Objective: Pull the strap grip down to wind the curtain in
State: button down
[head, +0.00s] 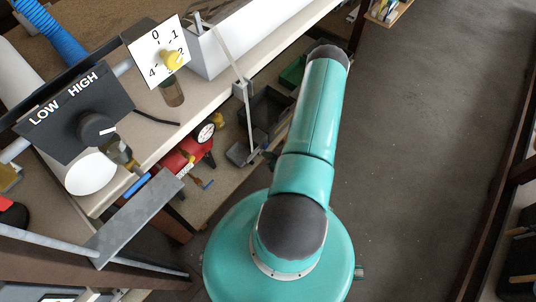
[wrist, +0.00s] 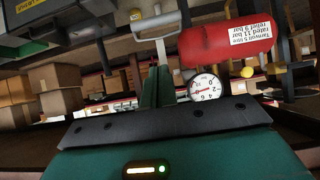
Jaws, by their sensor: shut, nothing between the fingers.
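A pale grey loop-shaped handle (wrist: 157,24), which looks like the strap grip, shows at the top of the wrist view, just beyond my fingertips. In the head view a pale strap or rod (head: 228,58) slants down past the bench edge to a small grey block (head: 242,89); I cannot tell whether they belong together. No curtain can be made out. My gripper (wrist: 156,75) has its green fingers together, shut and empty, pointing toward the handle. Whether they touch it is unclear.
A red air tank (head: 187,152) with a gauge stands under the bench; it shows in the wrist view (wrist: 226,44) right of my fingers. A dark bin (head: 268,112) sits beside my arm. The bench (head: 216,92) carries a dial plate and LOW/HIGH panel. The floor (head: 425,130) at right is clear.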

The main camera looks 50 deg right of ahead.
send_over(253, 155)
jog(key=s, duration=0.3)
notch_tip(253, 155, down, 4)
jog(key=shift+w+d+f, duration=0.1)
jog(key=shift+w+f, duration=0.1)
jog(key=shift+f, duration=0.7)
jog(key=shift+w+d+f, duration=0.1)
jog(key=shift+w+f, duration=0.05)
jog(key=shift+f, duration=0.75)
notch_tip(253, 155, down, 9)
jog(key=shift+f, duration=0.2)
jog(key=shift+r, duration=0.1)
